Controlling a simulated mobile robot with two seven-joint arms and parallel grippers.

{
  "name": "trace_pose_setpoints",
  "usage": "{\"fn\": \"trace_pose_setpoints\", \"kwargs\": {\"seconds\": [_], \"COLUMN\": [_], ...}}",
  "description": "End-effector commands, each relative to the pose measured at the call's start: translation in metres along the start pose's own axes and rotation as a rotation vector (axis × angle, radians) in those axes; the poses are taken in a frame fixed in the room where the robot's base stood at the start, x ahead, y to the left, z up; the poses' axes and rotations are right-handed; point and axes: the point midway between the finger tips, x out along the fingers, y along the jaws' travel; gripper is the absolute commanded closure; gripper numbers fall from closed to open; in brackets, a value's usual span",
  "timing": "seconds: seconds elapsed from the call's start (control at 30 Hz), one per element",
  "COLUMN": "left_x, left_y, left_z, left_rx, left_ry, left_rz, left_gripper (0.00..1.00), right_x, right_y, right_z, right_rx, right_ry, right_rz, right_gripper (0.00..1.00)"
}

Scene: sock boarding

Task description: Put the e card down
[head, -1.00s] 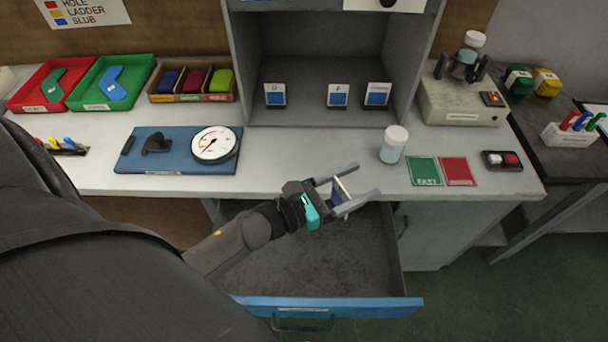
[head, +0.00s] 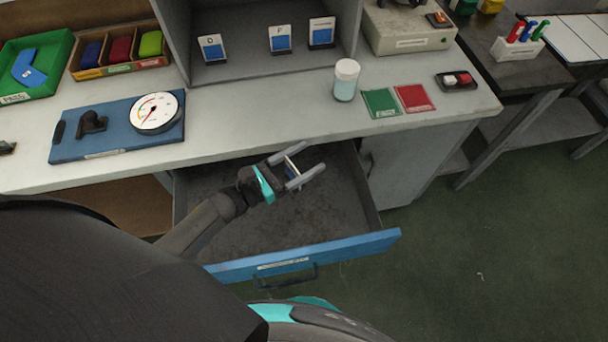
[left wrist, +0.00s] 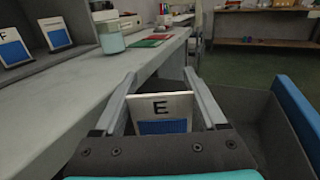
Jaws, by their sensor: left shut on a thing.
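The E card (left wrist: 160,112) is white with a black letter E and a blue patch. It stands upright between the fingers of my left gripper (left wrist: 160,95) in the left wrist view. In the head view my left gripper (head: 303,165) is shut on the card (head: 292,166), which shows nearly edge-on. The gripper is over the open drawer (head: 290,212), just in front of the bench edge. My right gripper is not in view.
Cards marked D (head: 213,48) and F (head: 280,39) and another card (head: 321,32) stand in the grey cubby (head: 255,70). A lidded jar (head: 345,82), green card (head: 381,103) and red card (head: 414,98) are on the bench. The bench front between gauge board (head: 75,147) and jar is clear.

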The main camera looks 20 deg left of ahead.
Motion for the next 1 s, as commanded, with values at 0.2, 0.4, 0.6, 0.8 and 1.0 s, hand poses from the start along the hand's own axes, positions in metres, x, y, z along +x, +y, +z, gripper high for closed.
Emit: {"fn": "trace_pose_setpoints", "kwargs": {"seconds": [0.2,0.4,0.6,0.8,1.0], "left_x": [0.001,0.001,0.001,0.000,0.000], "left_y": [0.000,0.000,0.000,0.000,0.000], "left_z": [-0.019,-0.044,-0.056,-0.055,-0.060], "left_rx": [-0.001,-0.002,-0.001,0.000,-0.001], "left_ry": [-0.001,0.000,-0.001,-0.001,0.000], "left_rz": [0.000,0.001,0.000,0.000,0.000], "left_gripper": [0.79,0.79,0.79,0.79,0.79], "right_x": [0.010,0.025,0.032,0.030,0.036], "right_y": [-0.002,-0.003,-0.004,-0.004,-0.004], "right_z": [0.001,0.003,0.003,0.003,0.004], "right_rx": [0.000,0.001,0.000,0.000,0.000], "right_ry": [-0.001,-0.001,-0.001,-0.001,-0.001], "right_rz": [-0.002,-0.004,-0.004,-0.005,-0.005], "right_gripper": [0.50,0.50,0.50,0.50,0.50]}}
